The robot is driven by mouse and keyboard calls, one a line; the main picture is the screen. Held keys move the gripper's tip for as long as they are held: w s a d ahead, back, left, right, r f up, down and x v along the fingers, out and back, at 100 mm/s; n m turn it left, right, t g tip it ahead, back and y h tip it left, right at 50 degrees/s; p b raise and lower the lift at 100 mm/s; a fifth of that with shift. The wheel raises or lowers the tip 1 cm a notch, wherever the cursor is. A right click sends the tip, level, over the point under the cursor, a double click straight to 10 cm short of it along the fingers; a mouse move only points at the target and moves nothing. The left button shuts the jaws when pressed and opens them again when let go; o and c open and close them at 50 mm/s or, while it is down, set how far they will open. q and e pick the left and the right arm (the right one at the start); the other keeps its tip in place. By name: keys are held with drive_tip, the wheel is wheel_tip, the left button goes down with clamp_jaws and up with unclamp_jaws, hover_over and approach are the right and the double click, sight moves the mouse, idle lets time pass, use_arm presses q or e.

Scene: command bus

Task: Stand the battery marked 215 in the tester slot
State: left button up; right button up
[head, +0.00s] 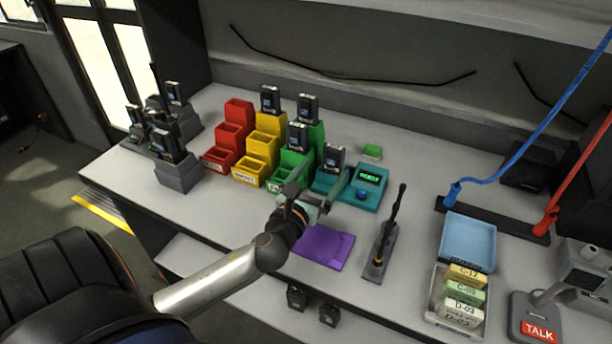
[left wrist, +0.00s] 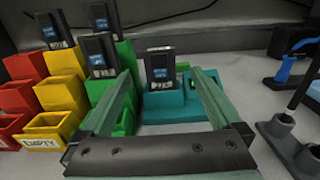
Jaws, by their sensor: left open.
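A dark battery (head: 334,157) with a blue label stands upright in the slot of the teal tester (head: 365,196). It also shows in the left wrist view (left wrist: 158,66), seated in the teal block (left wrist: 165,104); its number is too small to read. The tester's screen (head: 371,177) shows green lettering that looks like READY. My left gripper (head: 326,172) is open, with its fingers in front of and to either side of this battery and a visible gap to it in the left wrist view. My right gripper is not in view.
Red (head: 230,133), yellow (head: 264,145) and green (head: 290,170) stepped bins stand left of the tester; several batteries stand in the green and yellow ones. A charger rack (head: 177,172) is further left. A purple mat (head: 322,250) and an upright handset (head: 382,250) are at the front.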

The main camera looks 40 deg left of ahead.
use_arm(q)
drive_tip(key=v, duration=0.7)
drive_tip(key=shift+f+b, duration=0.1)
drive_tip(key=shift+b, duration=0.2)
drive_tip(key=shift+s+d, duration=0.2)
drive_tip(key=shift+s, duration=0.5)
